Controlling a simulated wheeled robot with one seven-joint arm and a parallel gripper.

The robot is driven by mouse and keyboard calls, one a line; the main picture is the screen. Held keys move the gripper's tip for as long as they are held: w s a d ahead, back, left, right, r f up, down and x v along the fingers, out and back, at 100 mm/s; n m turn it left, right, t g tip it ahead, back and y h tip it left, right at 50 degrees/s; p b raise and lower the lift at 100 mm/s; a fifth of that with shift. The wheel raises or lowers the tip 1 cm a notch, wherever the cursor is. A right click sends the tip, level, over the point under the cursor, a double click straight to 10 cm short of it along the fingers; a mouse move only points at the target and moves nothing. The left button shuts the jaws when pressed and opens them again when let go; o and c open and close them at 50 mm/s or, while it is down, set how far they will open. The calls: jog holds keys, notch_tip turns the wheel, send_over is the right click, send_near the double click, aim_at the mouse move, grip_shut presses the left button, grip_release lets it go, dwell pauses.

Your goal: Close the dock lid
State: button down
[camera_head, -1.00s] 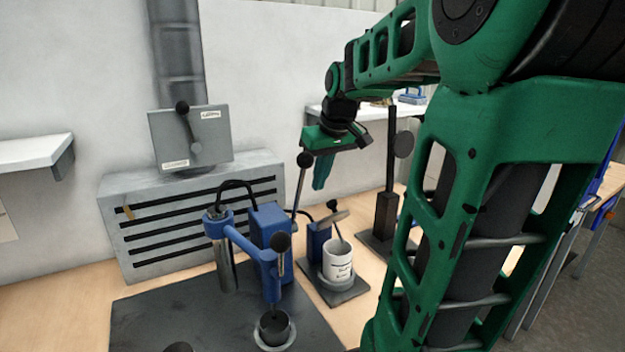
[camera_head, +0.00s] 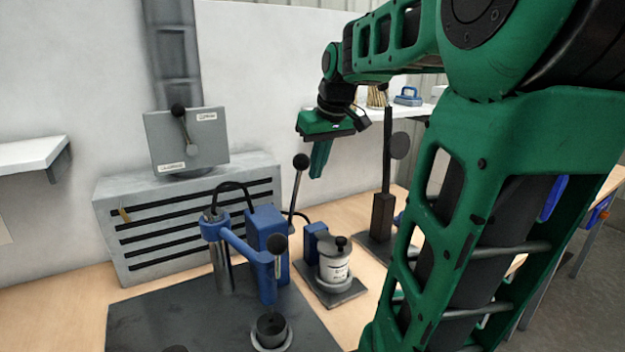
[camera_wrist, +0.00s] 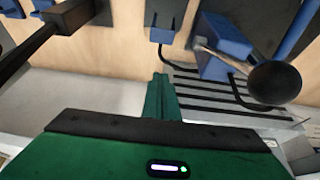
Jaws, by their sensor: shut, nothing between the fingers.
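The dock is a dark base plate (camera_head: 347,295) with a blue hinge block (camera_head: 316,240) and a white labelled cartridge (camera_head: 335,268) standing in its ring. The grey dock lid (camera_head: 333,248) with its black knob (camera_head: 341,242) lies level over the top of the cartridge. My gripper (camera_head: 319,160) is shut and empty, well above the dock with its fingers pointing down. In the wrist view the shut fingers (camera_wrist: 160,95) hold nothing. The lid cannot be made out in the wrist view.
A blue press (camera_head: 265,240) with a ball-ended lever (camera_head: 301,162) stands left of the dock, close below my gripper. A black post (camera_head: 383,190) with a round disc stands behind on the right. A grey slatted box (camera_head: 190,225) is at the back left.

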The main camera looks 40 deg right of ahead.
jog(key=s+a+f+m+g, duration=0.1)
jog(key=s+a+f+g, duration=0.1)
jog(key=s+a+f, duration=0.3)
jog(key=s+a+f+m+g+y, duration=0.1)
jog(key=s+a+f+m+g, duration=0.1)
jog(key=s+a+f, duration=0.4)
jog(key=s+f, duration=0.5)
jog(key=s, duration=0.4)
jog(key=shift+m, duration=0.3)
jog(key=shift+f, duration=0.1)
jog(key=shift+w+d+f, duration=0.1)
jog(key=shift+w+f, duration=0.15)
jog(key=shift+w, duration=0.4)
jog(key=c, duration=2.5)
grip_release()
